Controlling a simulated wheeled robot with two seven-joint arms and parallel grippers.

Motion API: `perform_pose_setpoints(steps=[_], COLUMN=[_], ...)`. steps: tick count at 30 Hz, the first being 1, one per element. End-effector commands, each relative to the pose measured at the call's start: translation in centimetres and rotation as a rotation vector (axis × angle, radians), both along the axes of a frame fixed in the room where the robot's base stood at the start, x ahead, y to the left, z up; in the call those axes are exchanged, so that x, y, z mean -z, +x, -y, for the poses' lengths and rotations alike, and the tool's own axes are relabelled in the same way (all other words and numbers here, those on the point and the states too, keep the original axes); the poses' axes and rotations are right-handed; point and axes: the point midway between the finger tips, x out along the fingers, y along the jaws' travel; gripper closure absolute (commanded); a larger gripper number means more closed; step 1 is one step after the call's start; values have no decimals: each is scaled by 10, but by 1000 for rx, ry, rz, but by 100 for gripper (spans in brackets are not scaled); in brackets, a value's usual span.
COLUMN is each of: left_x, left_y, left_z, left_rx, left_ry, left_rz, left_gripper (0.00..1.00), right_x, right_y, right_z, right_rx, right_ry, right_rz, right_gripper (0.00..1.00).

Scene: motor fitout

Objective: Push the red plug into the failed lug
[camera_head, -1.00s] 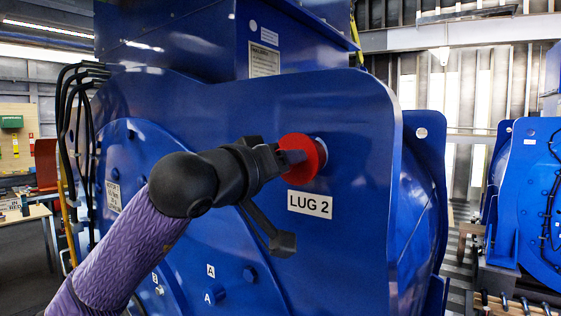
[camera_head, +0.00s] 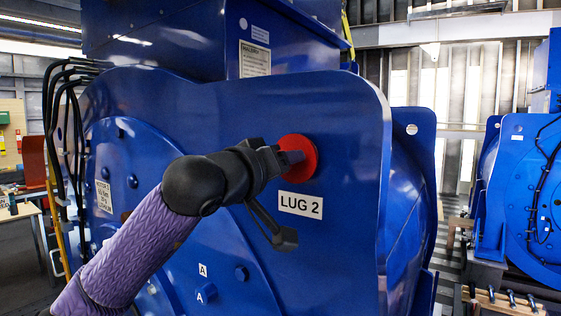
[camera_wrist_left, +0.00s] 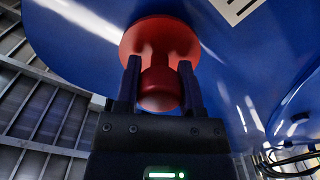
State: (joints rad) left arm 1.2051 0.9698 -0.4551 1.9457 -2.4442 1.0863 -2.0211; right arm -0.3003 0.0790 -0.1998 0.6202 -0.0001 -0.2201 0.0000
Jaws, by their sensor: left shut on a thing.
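The red plug (camera_head: 309,160) has a round flange and a knob. Its flange sits over the hole of the lug plate (camera_head: 352,130), just above the "LUG 2" label (camera_head: 300,205), and looks flush against the blue surface. The hole is hidden behind it. My left gripper (camera_head: 289,158) is shut on the plug's knob. In the left wrist view, the two fingers (camera_wrist_left: 159,72) grip the knob from both sides, and the red flange (camera_wrist_left: 160,34) lies against the blue plate. My right gripper is out of view.
The large blue motor housing (camera_head: 215,120) fills the middle. Black cables (camera_head: 72,130) hang at its left side. Another blue motor (camera_head: 525,190) stands at the far right, beyond a gap. A workbench (camera_head: 20,215) is at the left edge.

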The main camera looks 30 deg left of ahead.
Motion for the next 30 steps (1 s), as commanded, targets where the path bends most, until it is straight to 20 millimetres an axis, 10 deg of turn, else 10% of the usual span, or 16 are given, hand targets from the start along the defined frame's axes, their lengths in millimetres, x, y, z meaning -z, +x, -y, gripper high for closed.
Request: perform_pose_setpoints(steps=[19,20,21,25,30], left_x=[-1,-1,0,0,0], left_y=[16,16,16,16,16], left_z=[1,1,1,1,1], left_rx=[0,0,0,0,0], left_ry=[0,0,0,0,0], left_rz=[1,1,1,1,0], left_gripper=[100,44,35,9,9], right_x=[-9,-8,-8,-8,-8], right_y=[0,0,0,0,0], right_z=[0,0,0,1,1], right_rx=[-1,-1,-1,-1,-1], right_ry=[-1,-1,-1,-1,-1], right_rz=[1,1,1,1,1], right_gripper=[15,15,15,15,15])
